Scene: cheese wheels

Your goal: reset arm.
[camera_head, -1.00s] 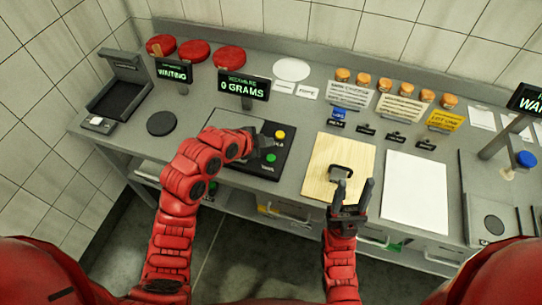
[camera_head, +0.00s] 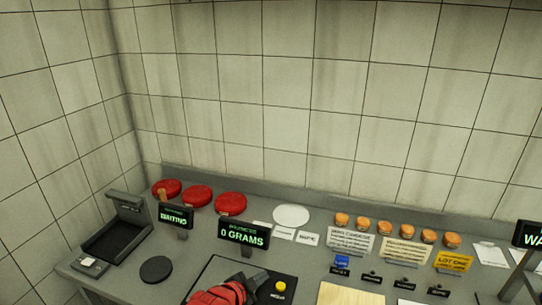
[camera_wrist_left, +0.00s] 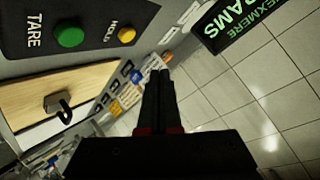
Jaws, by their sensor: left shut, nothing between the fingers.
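My left gripper (camera_head: 258,280) is at the bottom edge of the head view, above the dark scale panel (camera_head: 215,277) and beside its yellow button (camera_head: 281,286). In the left wrist view its two black fingers (camera_wrist_left: 160,76) are together with nothing between them. The green TARE button (camera_wrist_left: 69,37) and yellow HOLD button (camera_wrist_left: 127,35) show at the upper left there. My right gripper cannot be made out in either current view.
Several red cheese wheels (camera_head: 198,195) stand at the back left. The display reading 0 GRAMS (camera_head: 243,233) rises behind my left gripper. A wooden board (camera_head: 350,295) lies to the right. Several small orange cheeses (camera_head: 384,229) line the back.

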